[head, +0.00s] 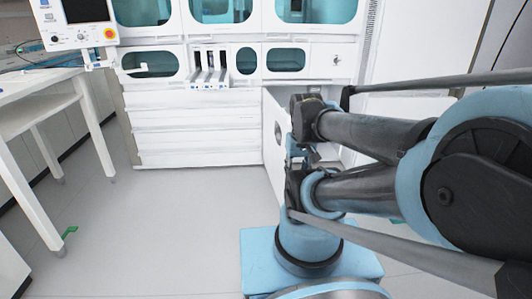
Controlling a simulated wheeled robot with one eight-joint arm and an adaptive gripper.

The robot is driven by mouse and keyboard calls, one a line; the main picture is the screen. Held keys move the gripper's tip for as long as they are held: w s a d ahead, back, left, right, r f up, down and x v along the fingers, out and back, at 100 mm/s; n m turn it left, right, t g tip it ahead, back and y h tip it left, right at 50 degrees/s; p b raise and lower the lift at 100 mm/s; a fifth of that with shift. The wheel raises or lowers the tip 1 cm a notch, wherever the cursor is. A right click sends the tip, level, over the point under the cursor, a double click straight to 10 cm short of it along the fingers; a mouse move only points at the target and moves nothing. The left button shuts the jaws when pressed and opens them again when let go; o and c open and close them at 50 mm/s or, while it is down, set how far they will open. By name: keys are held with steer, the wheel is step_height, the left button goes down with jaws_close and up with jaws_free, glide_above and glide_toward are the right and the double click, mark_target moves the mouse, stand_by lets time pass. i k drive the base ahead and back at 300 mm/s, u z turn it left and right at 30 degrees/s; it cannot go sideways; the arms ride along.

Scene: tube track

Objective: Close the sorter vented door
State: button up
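The sorter (195,120) is the large white cabinet with teal windows across the back. A white door panel (272,155) with a dark round opening stands swung outward at the sorter's lower right; I take it to be the vented door. My arm covers the panel's right part and much of the opening behind it. My arm reaches in from the right, and its dark and blue joints appear in front of the door. My gripper's fingers cannot be made out among these parts, so I cannot tell whether they touch the door.
A white table (45,88) stands at the left. A monitor with a red button (78,22) hangs at the upper left. Several tube racks (209,75) protrude from the sorter's front. The grey floor (175,220) left of my base is clear.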

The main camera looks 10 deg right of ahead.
mark_target(277, 122)
steer(key=i, duration=0.85)
steer(key=z, duration=0.05)
